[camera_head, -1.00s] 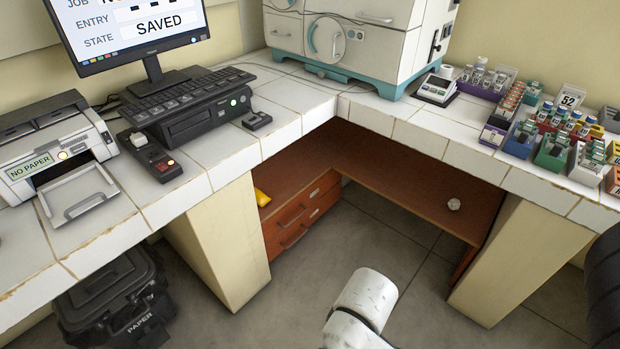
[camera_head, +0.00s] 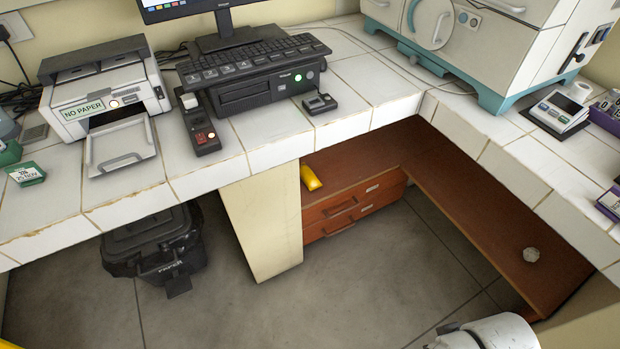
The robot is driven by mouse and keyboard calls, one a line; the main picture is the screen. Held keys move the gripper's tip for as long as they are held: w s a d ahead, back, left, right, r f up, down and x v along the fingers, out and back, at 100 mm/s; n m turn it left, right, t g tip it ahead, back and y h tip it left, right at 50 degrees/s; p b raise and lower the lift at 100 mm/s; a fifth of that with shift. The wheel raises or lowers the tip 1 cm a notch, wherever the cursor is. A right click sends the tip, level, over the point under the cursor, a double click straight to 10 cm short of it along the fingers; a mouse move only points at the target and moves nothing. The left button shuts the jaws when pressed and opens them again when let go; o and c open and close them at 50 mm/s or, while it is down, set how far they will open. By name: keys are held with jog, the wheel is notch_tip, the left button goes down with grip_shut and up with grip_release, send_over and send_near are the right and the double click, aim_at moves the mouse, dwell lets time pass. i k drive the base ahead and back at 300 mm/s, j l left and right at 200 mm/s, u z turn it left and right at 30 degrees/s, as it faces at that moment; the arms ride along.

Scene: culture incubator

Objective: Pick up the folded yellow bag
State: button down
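A small yellow object (camera_head: 311,177) lies on the reddish-brown wooden shelf under the counter, close to the cream support panel. It could be the folded yellow bag, but it is too small to be sure. Another bit of yellow (camera_head: 9,345) shows at the bottom left corner, mostly cut off by the frame, and I cannot tell what it is. A white rounded part of my arm shows at the bottom right. My gripper is not in view.
The tiled counter (camera_head: 215,180) overhangs the shelf. Drawers (camera_head: 352,215) sit below the yellow object. A black paper bin (camera_head: 155,245) stands under the counter at left. The grey floor (camera_head: 330,295) in the middle is clear.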

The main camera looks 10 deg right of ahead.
aim_at(308, 176)
jog(key=i+l+u, duration=0.15)
jog(key=i+l, duration=0.15)
jog(key=i+l+u, duration=0.1)
jog(key=i+l, duration=0.15)
jog(key=l, duration=0.15)
jog(key=i+l+u, duration=0.15)
jog(key=l, duration=0.25)
jog(key=i+l+u, duration=0.1)
jog(key=i+l, duration=0.25)
